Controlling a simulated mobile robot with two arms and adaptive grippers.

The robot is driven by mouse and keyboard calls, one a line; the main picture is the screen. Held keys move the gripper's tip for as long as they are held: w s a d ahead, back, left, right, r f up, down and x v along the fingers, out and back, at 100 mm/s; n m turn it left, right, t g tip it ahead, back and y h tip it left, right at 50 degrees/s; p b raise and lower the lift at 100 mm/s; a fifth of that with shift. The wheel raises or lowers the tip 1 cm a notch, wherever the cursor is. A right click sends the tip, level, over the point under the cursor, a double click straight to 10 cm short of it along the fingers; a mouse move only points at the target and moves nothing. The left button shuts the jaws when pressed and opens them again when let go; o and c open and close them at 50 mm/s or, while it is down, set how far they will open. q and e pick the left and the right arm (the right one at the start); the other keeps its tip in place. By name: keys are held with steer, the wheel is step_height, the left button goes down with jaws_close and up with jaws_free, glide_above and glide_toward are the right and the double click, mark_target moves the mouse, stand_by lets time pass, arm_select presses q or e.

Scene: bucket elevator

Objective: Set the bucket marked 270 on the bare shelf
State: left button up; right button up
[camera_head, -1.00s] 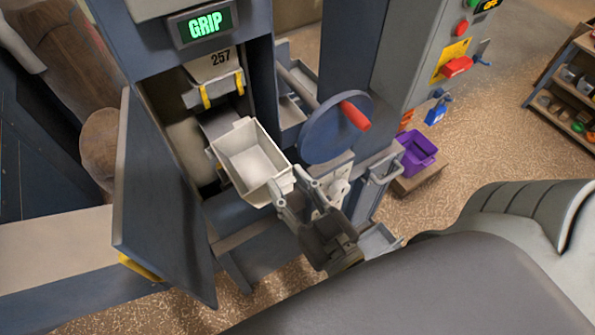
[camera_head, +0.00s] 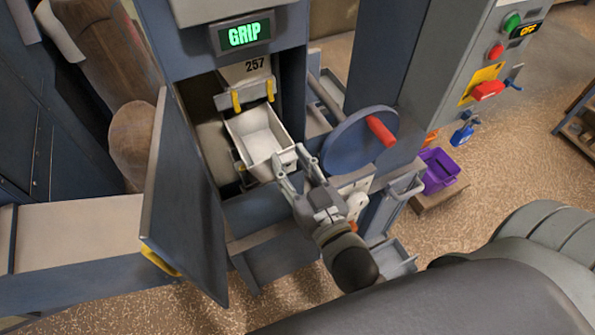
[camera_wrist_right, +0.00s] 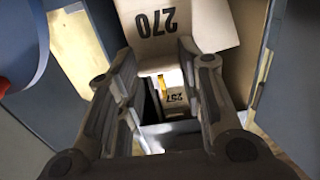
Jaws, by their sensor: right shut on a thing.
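My right gripper (camera_head: 291,163) is shut on the near rim of a pale, open-topped bucket (camera_head: 262,136), which looks empty. The bucket sits at the cabinet opening, just below a bucket marked 257 (camera_head: 251,72). I cannot tell whether it rests on anything. In the right wrist view a pale face marked 270 (camera_wrist_right: 157,46) shows upside down beyond my fingers and appears to be the held bucket's front. The 257 label (camera_wrist_right: 175,98) shows small between the fingers. My left gripper is out of view. I cannot tell which surface is the bare shelf.
A grey-blue door (camera_head: 184,200) stands open left of the opening. A blue wheel with a red handle (camera_head: 382,130) is close right of my gripper. A purple bin (camera_head: 438,171) and a shelf rack (camera_head: 578,130) stand at right.

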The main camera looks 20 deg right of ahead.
mark_target(287, 156)
steer(key=shift+w+a, duration=0.1)
steer(key=shift+w, duration=4.95)
steer(key=shift+s+f, duration=0.1)
steer(key=shift+f, duration=0.05)
steer(key=shift+r+p, duration=0.25)
steer(key=shift+p, duration=0.05)
steer(key=shift+f+b, duration=0.85)
steer(key=shift+f, duration=0.35)
